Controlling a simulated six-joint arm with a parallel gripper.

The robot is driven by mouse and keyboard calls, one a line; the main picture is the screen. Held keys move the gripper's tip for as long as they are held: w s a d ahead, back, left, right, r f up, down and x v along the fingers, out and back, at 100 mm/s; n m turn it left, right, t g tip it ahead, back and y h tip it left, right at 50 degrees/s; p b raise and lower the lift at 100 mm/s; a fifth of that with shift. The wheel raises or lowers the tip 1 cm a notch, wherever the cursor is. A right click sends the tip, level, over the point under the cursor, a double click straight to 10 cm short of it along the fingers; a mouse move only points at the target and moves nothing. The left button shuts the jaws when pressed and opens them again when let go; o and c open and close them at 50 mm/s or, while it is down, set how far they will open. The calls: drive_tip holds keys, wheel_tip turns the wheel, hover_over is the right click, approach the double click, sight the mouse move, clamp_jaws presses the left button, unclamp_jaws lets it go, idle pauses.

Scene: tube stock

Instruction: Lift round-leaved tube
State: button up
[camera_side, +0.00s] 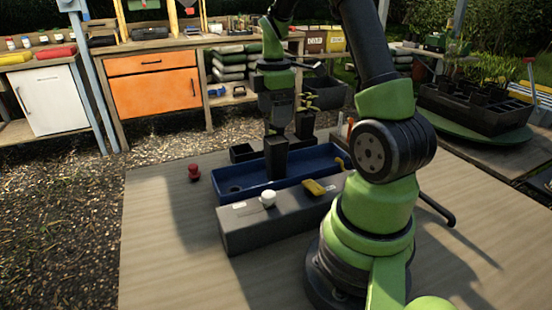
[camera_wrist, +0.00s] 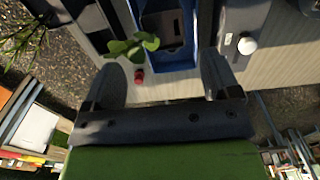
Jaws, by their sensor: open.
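In the side view my gripper (camera_side: 277,122) points down just above a tall black tube (camera_side: 276,158) at the blue tray (camera_side: 231,188). In the wrist view my gripper (camera_wrist: 161,64) has its two fingers spread wide apart. Round green leaves (camera_wrist: 132,45) show near the left finger, over the edge of the blue tray (camera_wrist: 192,60). The tube under these leaves is hard to make out. Another dark tube with yellow-green leaves (camera_side: 309,102) stands behind and to the right of my gripper in the side view.
A long grey box (camera_side: 240,237) with a white knob (camera_side: 268,198) and a yellow piece (camera_side: 314,187) lies in front of the tray. A red knobbed piece (camera_side: 194,172) stands left of the tray. The table's left front is clear. A black plant crate (camera_side: 470,112) is at the right.

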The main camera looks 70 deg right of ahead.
sight(275, 137)
wheel_tip(275, 137, down, 5)
drive_tip(key=shift+s+d+r, duration=0.1)
drive_tip(key=shift+d+r, duration=0.05)
drive_tip(key=shift+r, duration=0.05)
drive_tip(key=f, duration=0.5)
drive_tip(key=shift+s+a+f, duration=0.2)
drive_tip(key=shift+s+f, duration=0.05)
drive_tip(key=shift+f, duration=0.1)
drive_tip(key=shift+c, duration=0.2)
drive_tip(key=c, duration=1)
